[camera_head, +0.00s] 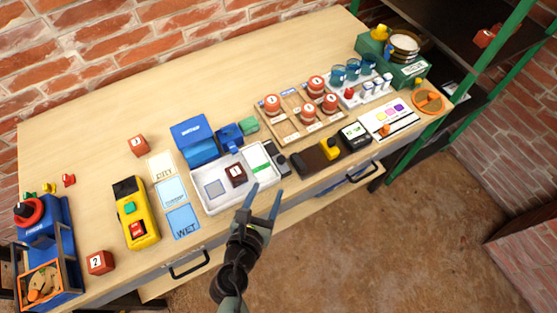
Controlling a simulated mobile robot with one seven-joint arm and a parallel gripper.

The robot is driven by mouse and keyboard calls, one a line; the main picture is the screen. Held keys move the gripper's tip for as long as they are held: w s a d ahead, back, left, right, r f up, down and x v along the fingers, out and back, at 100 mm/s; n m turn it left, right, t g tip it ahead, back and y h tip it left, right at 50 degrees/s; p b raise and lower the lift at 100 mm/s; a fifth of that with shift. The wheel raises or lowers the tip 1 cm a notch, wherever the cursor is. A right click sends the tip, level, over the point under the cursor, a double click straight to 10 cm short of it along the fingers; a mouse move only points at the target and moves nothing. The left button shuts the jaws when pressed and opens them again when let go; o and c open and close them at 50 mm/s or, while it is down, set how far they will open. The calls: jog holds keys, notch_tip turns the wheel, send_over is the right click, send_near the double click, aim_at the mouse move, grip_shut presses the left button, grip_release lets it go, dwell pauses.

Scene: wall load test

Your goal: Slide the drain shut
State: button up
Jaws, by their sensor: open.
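A white tray (203,201) lies near the front edge of the table. It holds a dark red block (236,174), a grey-blue square (214,188) and a green-and-white panel (259,160). A dark grey fitting (283,164) sits at the tray's right end; it may be the drain slide, but I cannot tell whether it is open or shut. My gripper (268,188) is open and empty, with its two blue-grey fingers over the tray's front right edge, just below the dark fitting. I cannot tell whether the fingers touch anything.
Blue boxes (197,143) stand behind the tray. Cards, including a blue WET card (183,221), and a yellow device (136,212) lie left. A dark block with a yellow knob (318,157) is close on the right. Drawer handles (189,264) stick out in front. The back of the table is clear.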

aim_at(280, 161)
jog(key=b+x, duration=0.2)
jog(key=x, duration=0.9)
jog(key=shift+w+d, duration=0.1)
jog(key=shift+w, duration=0.2)
jog(key=shift+c, duration=0.2)
grip_shut()
dwell(0.8)
